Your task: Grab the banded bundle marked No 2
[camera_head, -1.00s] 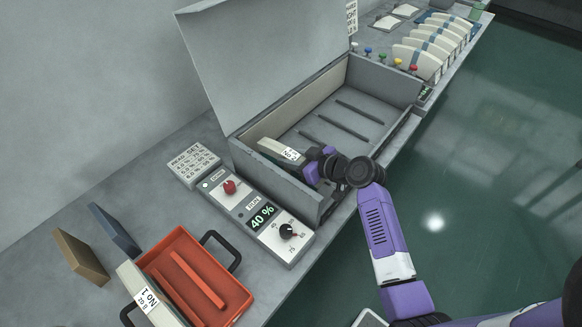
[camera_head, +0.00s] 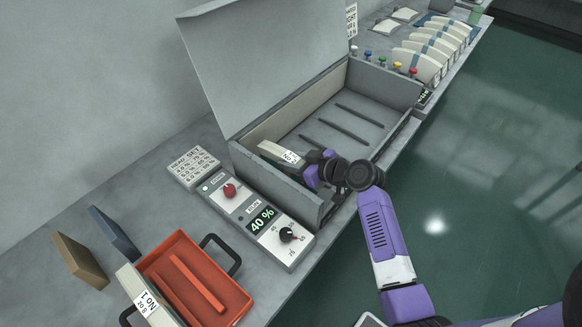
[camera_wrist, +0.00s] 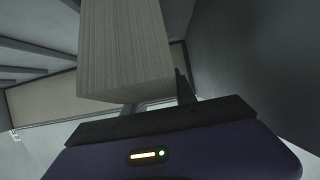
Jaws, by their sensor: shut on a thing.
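The pale bundle (camera_head: 272,149) with a white label, which seems to read No 2, is inside the open grey box near its near-left wall. My gripper (camera_head: 304,165) reaches into the box from the right and is shut on the label end of this bundle. In the wrist view the bundle (camera_wrist: 125,50) fills the upper middle as a stack of thin pale layers, with a dark finger (camera_wrist: 184,88) beside it. I cannot tell whether its underside touches the box floor. Another bundle (camera_head: 133,283), marked No 1, is in the orange tray at the lower left.
The grey box (camera_head: 385,82) has its lid raised at the back and ribs on its floor. A control panel (camera_head: 255,215) reading 40 % stands left of the box. The orange tray (camera_head: 240,305) has black handles. Several pale bundles (camera_head: 430,60) stand at the far right.

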